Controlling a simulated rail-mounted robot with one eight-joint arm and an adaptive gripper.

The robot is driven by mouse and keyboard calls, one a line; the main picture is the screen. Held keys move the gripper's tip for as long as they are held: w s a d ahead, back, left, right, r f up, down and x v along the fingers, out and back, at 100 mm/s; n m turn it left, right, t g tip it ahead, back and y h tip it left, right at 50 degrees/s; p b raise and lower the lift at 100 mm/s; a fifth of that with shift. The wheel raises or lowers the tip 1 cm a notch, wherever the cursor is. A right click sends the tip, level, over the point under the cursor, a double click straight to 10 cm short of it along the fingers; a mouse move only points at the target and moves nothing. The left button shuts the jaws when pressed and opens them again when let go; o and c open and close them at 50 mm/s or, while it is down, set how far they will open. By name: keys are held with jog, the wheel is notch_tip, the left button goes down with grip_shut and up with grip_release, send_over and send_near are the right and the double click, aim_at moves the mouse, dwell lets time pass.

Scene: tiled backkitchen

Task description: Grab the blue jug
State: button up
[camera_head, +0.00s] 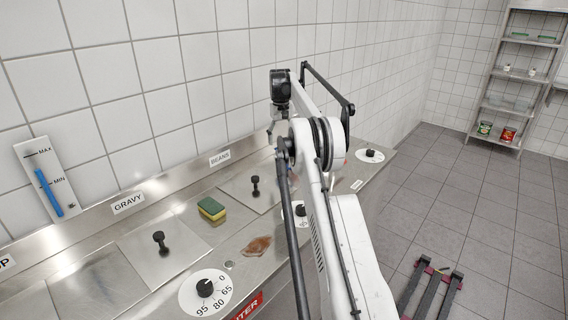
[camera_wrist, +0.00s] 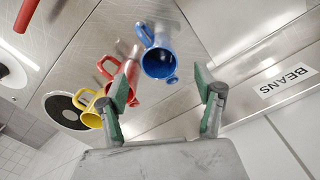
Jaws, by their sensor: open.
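The blue jug (camera_wrist: 158,63) shows in the wrist view on the steel counter, its round opening facing the camera and its handle toward the upper left. My gripper (camera_wrist: 166,91) is open, with green-padded fingers spread apart. The blue jug lies beyond the fingertips, within the gap as seen in the picture, nearer the left finger; no contact is visible. A red jug (camera_wrist: 122,87) sits beside it, partly covered by the left finger. A yellow jug (camera_wrist: 91,112) is farther left.
The steel counter (camera_head: 205,240) runs along a tiled wall. On it are a sponge (camera_head: 211,209), a brown stain (camera_head: 257,246), black lid knobs (camera_head: 160,241) and dials (camera_head: 205,290). A BEANS label (camera_wrist: 287,83) is on the right in the wrist view. A shelf rack (camera_head: 515,75) stands far right.

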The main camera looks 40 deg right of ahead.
aim_at(283, 160)
notch_tip(283, 160, down, 11)
jog(key=shift+s+d+p, duration=0.1)
jog(key=shift+d+p, duration=0.05)
jog(key=shift+p, duration=0.3)
jog(key=c, duration=1.5)
jog(key=shift+r, duration=0.1)
